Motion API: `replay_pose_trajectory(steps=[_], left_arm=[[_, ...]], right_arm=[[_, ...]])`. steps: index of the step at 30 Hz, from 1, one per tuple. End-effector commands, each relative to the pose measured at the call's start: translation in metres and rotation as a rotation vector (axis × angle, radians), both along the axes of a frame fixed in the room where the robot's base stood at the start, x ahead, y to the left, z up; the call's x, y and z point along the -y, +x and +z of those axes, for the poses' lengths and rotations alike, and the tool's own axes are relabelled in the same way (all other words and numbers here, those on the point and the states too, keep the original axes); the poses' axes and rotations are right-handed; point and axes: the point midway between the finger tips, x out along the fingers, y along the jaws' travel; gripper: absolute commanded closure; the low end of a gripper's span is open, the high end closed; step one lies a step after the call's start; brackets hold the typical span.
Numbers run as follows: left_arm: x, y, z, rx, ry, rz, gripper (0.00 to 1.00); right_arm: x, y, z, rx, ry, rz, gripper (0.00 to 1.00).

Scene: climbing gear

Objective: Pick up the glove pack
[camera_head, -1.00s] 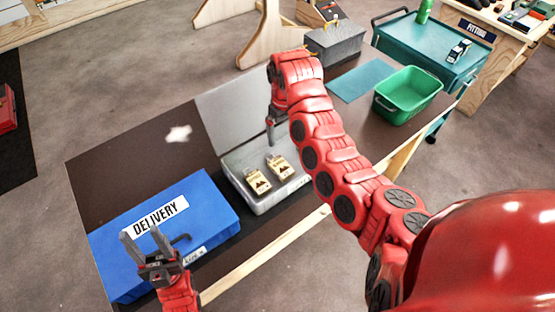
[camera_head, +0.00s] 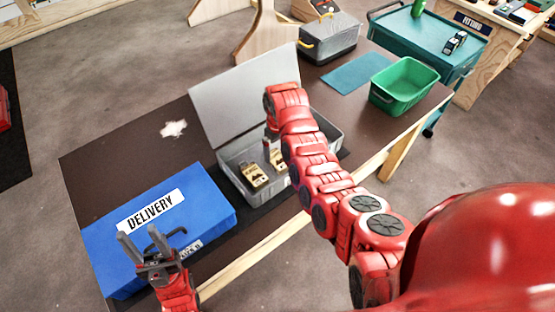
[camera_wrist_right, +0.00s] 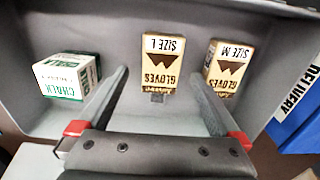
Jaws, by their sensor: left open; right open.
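Two tan glove packs stand in an open grey case (camera_head: 236,187). The size M pack (camera_head: 254,176) is nearer the blue box, and the size L pack (camera_head: 278,158) is partly hidden by my right arm. In the right wrist view, the size L pack (camera_wrist_right: 161,62) is between the spread fingers, beyond their tips, and the size M pack (camera_wrist_right: 228,68) is right of it. My right gripper (camera_wrist_right: 158,78) is open and empty over the case; its fingers are mostly hidden in the head view. My left gripper (camera_head: 140,238) is open and empty in front of the blue box.
The case's raised lid (camera_head: 240,92) stands behind the packs. A white chalk box (camera_wrist_right: 66,76) lies in the case. A blue delivery box (camera_head: 185,215) is at the left. A green bin (camera_head: 402,100), a teal mat (camera_head: 357,75) and a grey toolbox (camera_head: 328,45) are further right.

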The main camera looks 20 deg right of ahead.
Motion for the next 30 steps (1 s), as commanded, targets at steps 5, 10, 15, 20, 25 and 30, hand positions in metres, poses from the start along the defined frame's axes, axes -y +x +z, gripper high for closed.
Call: replay_pose_trajectory(steps=[5,10,15,20,25,30], left_arm=[[0.000,0.000,0.014,0.000,0.000,0.000,0.50],[0.000,0.000,0.016,0.000,0.000,0.000,0.50],[0.000,0.000,0.017,0.000,0.000,0.000,0.50],[0.000,0.000,0.017,0.000,0.000,0.000,0.50],[0.000,0.000,0.017,0.000,0.000,0.000,0.50],[0.000,0.000,0.017,0.000,0.000,0.000,0.50]], right_arm=[[-0.002,0.000,-0.013,-0.009,0.000,0.000,0.00],[-0.002,0.001,-0.030,-0.005,-0.001,0.000,0.00],[-0.002,0.001,-0.037,-0.006,0.001,-0.002,0.00],[-0.002,0.001,-0.038,-0.004,0.002,-0.003,0.00],[-0.002,0.001,-0.038,-0.003,0.001,-0.003,0.13],[-0.002,0.001,-0.038,-0.003,0.001,-0.002,0.43]])
